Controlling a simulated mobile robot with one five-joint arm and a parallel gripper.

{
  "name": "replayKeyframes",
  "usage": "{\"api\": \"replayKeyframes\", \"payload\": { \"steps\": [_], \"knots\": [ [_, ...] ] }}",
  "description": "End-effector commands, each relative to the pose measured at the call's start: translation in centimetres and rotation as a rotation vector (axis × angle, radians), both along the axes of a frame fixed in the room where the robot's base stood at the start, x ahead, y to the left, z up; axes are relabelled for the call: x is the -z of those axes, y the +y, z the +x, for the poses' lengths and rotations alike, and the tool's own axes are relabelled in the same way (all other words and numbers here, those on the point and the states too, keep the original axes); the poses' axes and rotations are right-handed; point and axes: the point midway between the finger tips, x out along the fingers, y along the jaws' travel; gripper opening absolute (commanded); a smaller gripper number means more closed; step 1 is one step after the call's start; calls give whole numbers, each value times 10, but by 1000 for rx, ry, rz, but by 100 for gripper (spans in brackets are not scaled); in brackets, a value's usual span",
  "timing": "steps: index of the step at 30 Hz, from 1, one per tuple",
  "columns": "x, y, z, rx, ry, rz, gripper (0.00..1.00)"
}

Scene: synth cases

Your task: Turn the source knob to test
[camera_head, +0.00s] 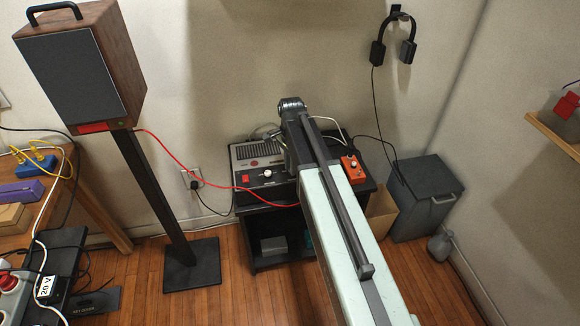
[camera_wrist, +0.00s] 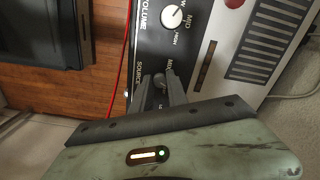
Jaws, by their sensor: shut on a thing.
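The source knob (camera_wrist: 160,80) is a small dark knob on the black front strip of a grey amplifier unit (camera_wrist: 270,40), beside the printed word SOURCE. My gripper (camera_wrist: 158,84) has one finger on each side of the knob and is shut on it. The small position labels around it are partly covered by the fingers and too small to read surely, so I cannot tell its setting. In the head view the unit (camera_head: 256,155) stands on a black stand, and my arm hides the gripper and the knob.
A white knob (camera_wrist: 172,17) sits near the source knob, by the words VOLUME and MID. An orange box (camera_head: 353,168) is right of my arm. A grey bin (camera_head: 425,200) stands farther right.

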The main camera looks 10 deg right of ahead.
Motion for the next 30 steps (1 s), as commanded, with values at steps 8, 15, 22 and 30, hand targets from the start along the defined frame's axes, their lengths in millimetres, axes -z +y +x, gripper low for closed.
{"api": "replayKeyframes", "payload": {
  "steps": [8, 15, 22, 30],
  "knots": [
    [0, 0, 0, 245, 2, 1, 0],
    [0, 1, 0, 409, 2, 2, 0],
    [0, 1, 0, 503, 1, 1, 0],
    [0, 1, 0, 542, 1, 1, 0]
  ]
}}
